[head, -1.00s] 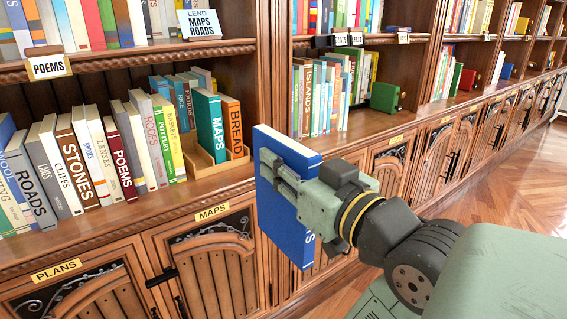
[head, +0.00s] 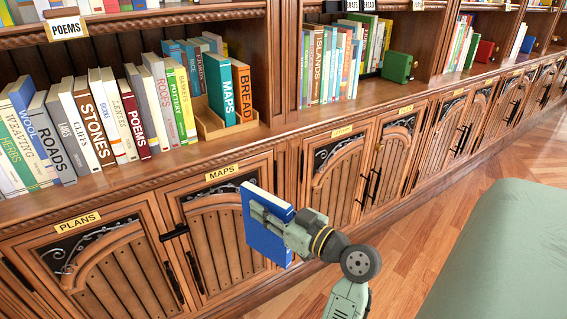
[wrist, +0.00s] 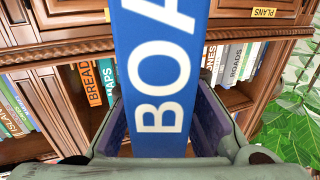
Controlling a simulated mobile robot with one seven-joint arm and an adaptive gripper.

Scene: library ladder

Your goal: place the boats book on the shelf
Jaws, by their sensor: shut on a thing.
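The blue boats book (head: 264,222) is upright in my gripper (head: 272,222), in front of the lower cabinet doors and below shelf height. The wrist view shows its blue spine with large white letters "BOA" (wrist: 155,70) between the two jaws (wrist: 160,120); the rest of the title is cut off. My gripper is shut on the book. The shelf (head: 150,180) above the cabinets holds a row of books at the left. A small wooden holder (head: 222,129) on it carries the teal Maps book (head: 222,95) and the orange Bread book (head: 242,92).
Cabinet doors labelled Maps (head: 222,173) and Plans (head: 77,223) stand close behind the held book. A wooden upright (head: 284,75) divides the shelf bays. A green box-like object (head: 397,66) stands on the shelf further right. A plant (wrist: 292,120) shows in the wrist view.

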